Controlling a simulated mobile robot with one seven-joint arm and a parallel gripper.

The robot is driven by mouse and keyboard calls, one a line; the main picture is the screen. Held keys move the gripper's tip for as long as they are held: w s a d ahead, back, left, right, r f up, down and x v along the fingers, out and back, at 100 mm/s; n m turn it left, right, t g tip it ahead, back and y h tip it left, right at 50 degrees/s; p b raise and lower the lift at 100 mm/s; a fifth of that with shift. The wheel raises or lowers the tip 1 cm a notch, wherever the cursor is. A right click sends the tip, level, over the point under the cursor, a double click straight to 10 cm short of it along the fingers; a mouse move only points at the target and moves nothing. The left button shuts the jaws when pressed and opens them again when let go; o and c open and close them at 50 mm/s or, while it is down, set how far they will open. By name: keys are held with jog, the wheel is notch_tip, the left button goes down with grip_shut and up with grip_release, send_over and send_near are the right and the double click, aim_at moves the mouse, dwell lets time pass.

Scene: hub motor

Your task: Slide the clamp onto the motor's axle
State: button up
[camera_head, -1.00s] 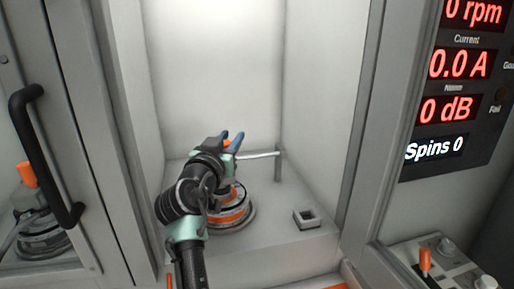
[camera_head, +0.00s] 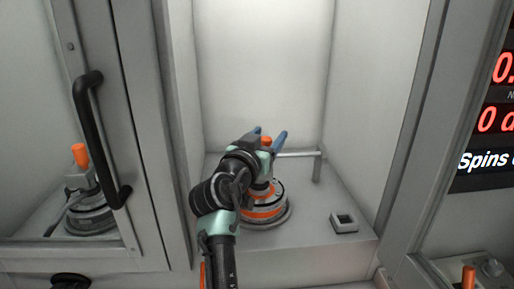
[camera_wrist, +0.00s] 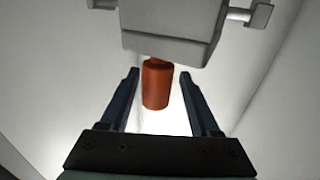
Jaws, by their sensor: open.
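The hub motor (camera_head: 284,212) is a grey disc with orange bands on the bay floor, partly behind my arm. The clamp shows in the wrist view as a grey block (camera_wrist: 175,35) with an orange handle (camera_wrist: 156,85); the handle top also shows in the head view (camera_head: 266,141). My gripper (camera_head: 270,133) is open with blue fingers, which also show in the wrist view (camera_wrist: 159,74). The fingers stand on either side of the orange handle, with gaps visible. My wrist hides most of the clamp and the axle in the head view, so I cannot tell how they meet.
A thin horizontal rod (camera_head: 297,154) runs to a post (camera_head: 317,168) at the right. A small square grey holder (camera_head: 344,223) stands on the floor, right of the motor. Bay walls close in both sides. A glazed door with a black handle (camera_head: 98,140) is at left.

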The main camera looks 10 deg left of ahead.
jog(key=s+a, duration=0.2)
jog(key=s, duration=1)
jog(key=shift+s, duration=0.15)
